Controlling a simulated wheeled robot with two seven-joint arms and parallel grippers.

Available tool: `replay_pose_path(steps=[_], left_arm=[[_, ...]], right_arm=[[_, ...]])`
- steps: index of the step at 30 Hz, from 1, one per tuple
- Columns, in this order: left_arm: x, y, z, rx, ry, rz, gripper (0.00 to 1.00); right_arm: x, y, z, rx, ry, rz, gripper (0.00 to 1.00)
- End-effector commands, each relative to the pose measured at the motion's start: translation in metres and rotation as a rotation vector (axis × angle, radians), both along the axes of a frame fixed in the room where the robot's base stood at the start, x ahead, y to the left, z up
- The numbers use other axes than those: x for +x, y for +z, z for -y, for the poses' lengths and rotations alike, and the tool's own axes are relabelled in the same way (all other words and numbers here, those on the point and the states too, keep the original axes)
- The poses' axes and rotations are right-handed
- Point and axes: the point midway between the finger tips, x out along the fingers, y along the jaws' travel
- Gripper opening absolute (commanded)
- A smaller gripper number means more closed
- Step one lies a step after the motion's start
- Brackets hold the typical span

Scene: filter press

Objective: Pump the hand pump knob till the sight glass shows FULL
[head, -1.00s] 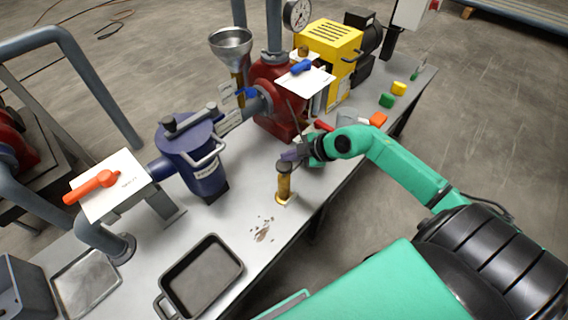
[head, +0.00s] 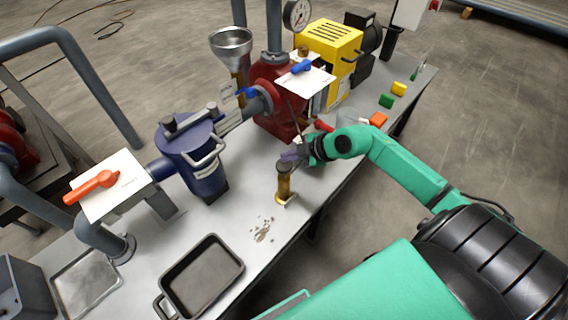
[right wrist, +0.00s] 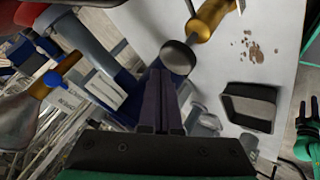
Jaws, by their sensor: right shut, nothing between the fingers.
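The hand pump (head: 284,187) is a small brass cylinder with a dark round knob (head: 284,165), standing near the bench's front edge. In the right wrist view the grey knob (right wrist: 178,56) is just ahead of the fingertips, with the brass body behind it. My right gripper (head: 290,156) is at the knob's height, beside its upper right in the head view. Its dark fingers (right wrist: 160,78) are together and empty; whether they touch the knob is unclear. A teal and black part of my left arm seems to show at the right wrist view's edge. I cannot make out a FULL mark on any sight glass.
A blue strainer housing (head: 194,155), a red pump (head: 277,100) and a metal funnel (head: 231,42) stand behind. Coloured blocks lie to the right, including a green one (head: 386,101).

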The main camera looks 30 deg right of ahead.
Motion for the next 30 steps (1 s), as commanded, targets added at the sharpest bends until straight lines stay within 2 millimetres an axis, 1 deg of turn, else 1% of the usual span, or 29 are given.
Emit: replay_pose_path(steps=[10,18,30], left_arm=[[-0.0003,0.0002,-0.0001,0.000,0.000,0.000,0.57],[-0.0004,0.0025,0.0000,0.000,-0.001,-0.001,0.57],[-0.0004,0.0014,0.0002,-0.001,-0.001,-0.001,0.57]], right_arm=[[0.0000,-0.0002,0.0000,0.000,0.000,0.000,0.00],[-0.0001,-0.0080,0.0001,0.000,-0.001,-0.001,0.00],[0.0000,-0.0098,0.0000,0.000,0.000,0.000,0.00]])
